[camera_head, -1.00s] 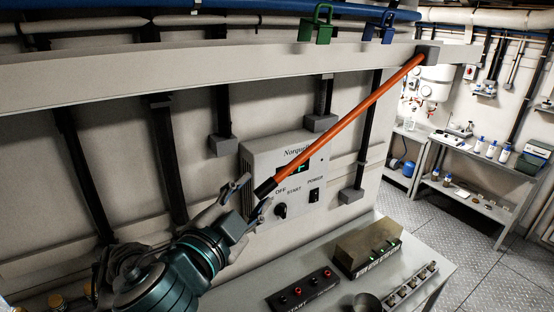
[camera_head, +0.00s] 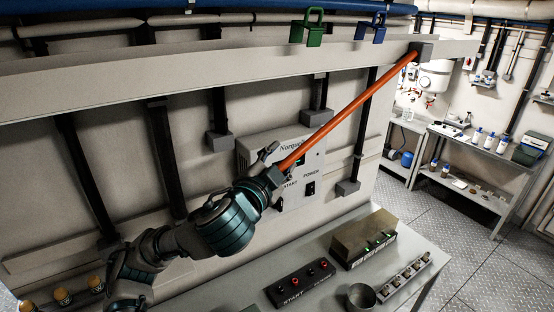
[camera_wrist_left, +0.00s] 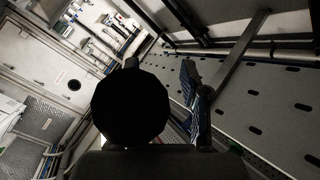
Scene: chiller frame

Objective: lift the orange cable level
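The orange cable (camera_head: 345,113) slopes down to the left in the head view, from a grey block (camera_head: 422,52) on the beam to its lower end in front of the wall control box. My left gripper (camera_head: 275,160) is at that lower end. One finger stands out above and left of the cable, apart from it; the other finger is mostly hidden. In the left wrist view, a large black disc covers the middle, with the gripper's fingers (camera_wrist_left: 163,80) spread on either side. The cable does not show orange there, and contact is hidden. My right gripper is not in view.
The long pale beam (camera_head: 180,75) runs above, with a green padlock (camera_head: 314,28) and a blue one (camera_head: 372,28). The control box (camera_head: 300,190) is behind my gripper. A bench (camera_head: 345,240) below holds a button panel (camera_head: 300,285), a lit box and a metal cup (camera_head: 361,296).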

